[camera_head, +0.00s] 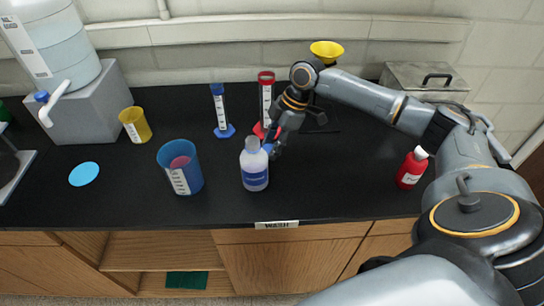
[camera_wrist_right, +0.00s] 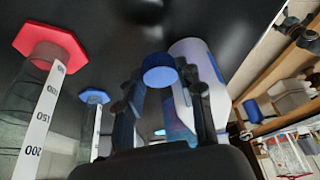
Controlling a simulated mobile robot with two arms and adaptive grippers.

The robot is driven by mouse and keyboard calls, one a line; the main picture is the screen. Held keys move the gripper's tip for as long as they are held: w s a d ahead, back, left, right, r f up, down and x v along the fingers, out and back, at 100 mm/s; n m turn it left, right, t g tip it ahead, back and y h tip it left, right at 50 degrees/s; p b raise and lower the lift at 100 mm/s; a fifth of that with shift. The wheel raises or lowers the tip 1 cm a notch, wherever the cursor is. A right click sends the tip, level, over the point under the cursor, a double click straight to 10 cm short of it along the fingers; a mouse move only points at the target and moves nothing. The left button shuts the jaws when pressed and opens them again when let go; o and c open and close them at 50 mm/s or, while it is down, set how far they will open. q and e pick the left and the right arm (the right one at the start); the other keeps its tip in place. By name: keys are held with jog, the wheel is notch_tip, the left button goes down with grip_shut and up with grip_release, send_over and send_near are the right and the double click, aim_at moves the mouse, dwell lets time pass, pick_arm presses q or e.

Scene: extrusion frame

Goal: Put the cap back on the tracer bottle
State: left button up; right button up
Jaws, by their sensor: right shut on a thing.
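The tracer bottle (camera_head: 255,170) stands upright near the front of the black counter. It is whitish with a blue label, and its narrow top (camera_head: 252,143) shows no blue cap. My right gripper (camera_head: 270,149) is just right of the bottle's top, with a small blue cap there. In the right wrist view the blue cap (camera_wrist_right: 160,72) sits between the fingertips, and the gripper is shut on it. The bottle (camera_wrist_right: 192,58) shows there just beside and behind the right-hand finger; I cannot tell whether it touches. My left gripper is not in view.
A blue beaker (camera_head: 180,168) stands left of the bottle, a yellow cup (camera_head: 135,125) further left. Blue-footed (camera_head: 221,112) and red-footed (camera_head: 266,100) cylinders stand behind. A red bottle (camera_head: 411,168) is at right. The counter between the bottle and red bottle is clear.

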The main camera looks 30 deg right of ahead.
pick_arm(q)
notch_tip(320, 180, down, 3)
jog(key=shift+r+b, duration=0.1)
jog(key=shift+b, duration=1.05)
pick_arm(e)
notch_tip(320, 180, up, 13)
jog(key=shift+f, duration=0.15)
jog(key=shift+f, duration=0.1)
